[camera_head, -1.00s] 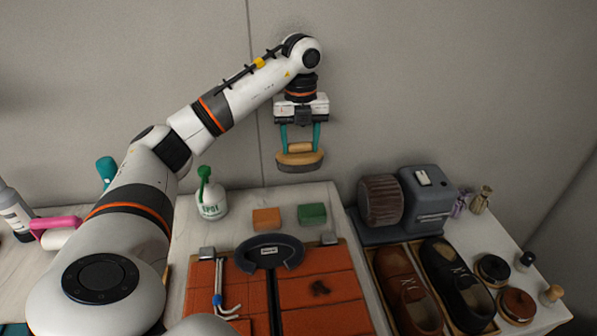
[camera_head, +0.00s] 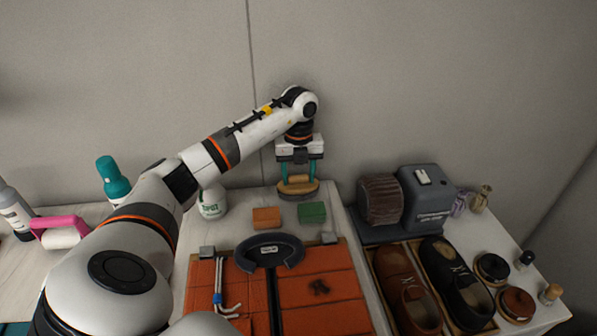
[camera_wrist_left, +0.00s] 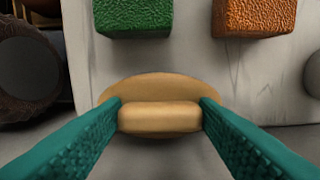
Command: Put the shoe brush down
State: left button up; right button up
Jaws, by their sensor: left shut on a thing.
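The shoe brush (camera_head: 298,189) has a tan wooden handle and base with a darker underside. My left gripper (camera_head: 298,178) is shut on its handle, with a teal finger on each side. In the head view the brush is level at the back of the white table, just behind the orange and green blocks. The left wrist view shows the brush (camera_wrist_left: 160,118) between both fingers (camera_wrist_left: 160,120). I cannot tell whether its underside touches the table. My right gripper is not in view.
An orange block (camera_head: 266,217) and a green block (camera_head: 312,213) lie just in front of the brush. A grey polishing machine (camera_head: 425,195) stands right, behind a shoe tray. Orange panels (camera_head: 325,290) lie in front.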

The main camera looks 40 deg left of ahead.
aim_at(299, 176)
pick_arm(q)
jog(key=shift+f, duration=0.15)
jog(key=o, duration=1)
jog(key=shift+o, duration=0.2)
notch_tip(299, 176, up, 12)
jog(key=shift+w+r, duration=0.15)
jog(key=shift+r, duration=0.1)
jog(key=shift+f, duration=0.15)
